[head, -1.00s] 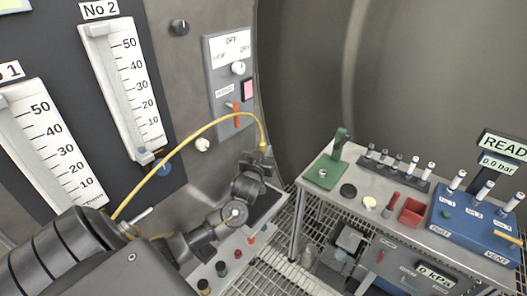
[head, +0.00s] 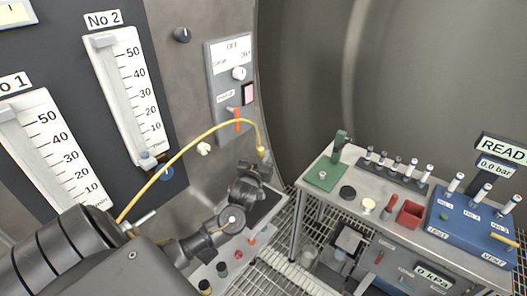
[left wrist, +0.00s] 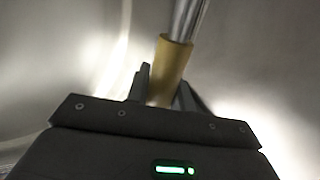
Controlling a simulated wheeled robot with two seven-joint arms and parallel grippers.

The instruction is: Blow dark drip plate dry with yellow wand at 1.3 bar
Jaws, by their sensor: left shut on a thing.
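The yellow wand (head: 261,152) shows as a yellow end on a yellow hose that arches over my arm. My left gripper (head: 259,165) is shut on it. In the left wrist view the wand (left wrist: 169,72) is a yellow sleeve with a bright metal tube, held between the dark fingers (left wrist: 161,92). The pressure display (head: 497,168) reads 0.0 bar. My right gripper is not in view.
A steel bench (head: 333,199) on the right carries a green stand (head: 325,174), a red box (head: 410,213) and a blue valve block (head: 470,228). A wall panel with dial and red lever (head: 229,90) stands behind the hose. Knobs line the ledge front. Grating lies between.

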